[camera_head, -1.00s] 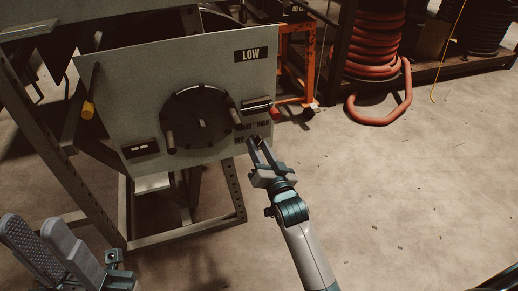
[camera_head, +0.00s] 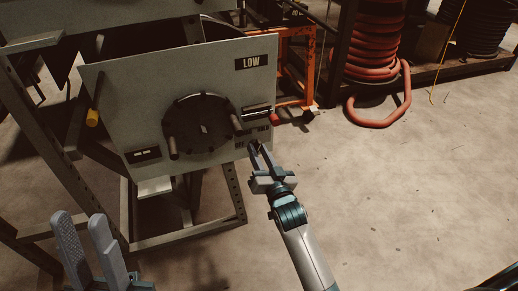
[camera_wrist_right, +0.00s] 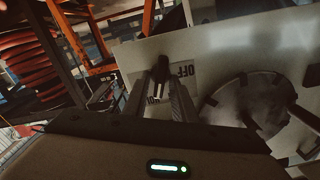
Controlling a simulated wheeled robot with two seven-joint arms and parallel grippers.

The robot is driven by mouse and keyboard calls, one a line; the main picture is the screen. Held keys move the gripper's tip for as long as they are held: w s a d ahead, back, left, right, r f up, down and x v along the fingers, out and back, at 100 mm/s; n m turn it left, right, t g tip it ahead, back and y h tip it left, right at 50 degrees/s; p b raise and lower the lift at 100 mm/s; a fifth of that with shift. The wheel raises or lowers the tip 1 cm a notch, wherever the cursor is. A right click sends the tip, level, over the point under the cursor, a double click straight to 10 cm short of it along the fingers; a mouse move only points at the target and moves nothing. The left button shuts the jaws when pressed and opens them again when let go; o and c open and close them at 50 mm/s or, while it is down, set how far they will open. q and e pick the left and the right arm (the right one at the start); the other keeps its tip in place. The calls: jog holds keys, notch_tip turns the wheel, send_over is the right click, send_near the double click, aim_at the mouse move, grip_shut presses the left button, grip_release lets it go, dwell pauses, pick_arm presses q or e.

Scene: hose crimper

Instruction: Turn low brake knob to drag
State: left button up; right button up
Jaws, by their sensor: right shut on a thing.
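The grey panel marked LOW (camera_head: 204,70) carries a dark round wheel (camera_head: 203,129) with two handles. At its lower right is a small label plate, partly hidden by my right gripper. In the right wrist view, the dark low brake knob (camera_wrist_right: 160,68) stands beside the OFF lettering (camera_wrist_right: 184,71). My right gripper (camera_head: 254,146) is at the panel's lower right corner, its fingers (camera_wrist_right: 158,88) shut on the knob. The knob itself is hard to make out in the head view. My left gripper (camera_head: 80,220) is open and empty at the lower left, well away from the panel.
A red-tipped lever (camera_head: 273,118) sticks out just above the right gripper. A yellow-tipped handle (camera_head: 92,117) is at the panel's left edge. The steel frame (camera_head: 190,237) stands below. A red hose coil (camera_head: 372,65) is at the back; floor to the right is clear.

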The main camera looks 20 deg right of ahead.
jog(key=n+p, duration=0.5)
jog(key=shift+a+r, duration=0.1)
jog(key=shift+r, duration=0.05)
pick_arm(q)
jog(key=w+d+f+g+y+p, duration=0.1)
jog(key=w+d+f+g+y, duration=0.1)
jog(key=f+g, duration=0.5)
jog(key=w+d+f+n+g+y+p, duration=0.1)
jog(key=f+g, duration=0.6)
jog(key=f, duration=0.7)
jog(key=shift+w+d+y+p, duration=0.5)
jog(key=shift+w+d+y, duration=0.5)
jog(key=shift+w, duration=0.05)
pick_arm(e)
jog(key=shift+a+f+n, duration=0.1)
jog(key=shift+n, duration=1.2)
jog(key=shift+a+f+n, duration=0.1)
jog(key=shift+n, duration=1.2)
jog(key=o, duration=0.7)
jog(key=shift+s, duration=0.2)
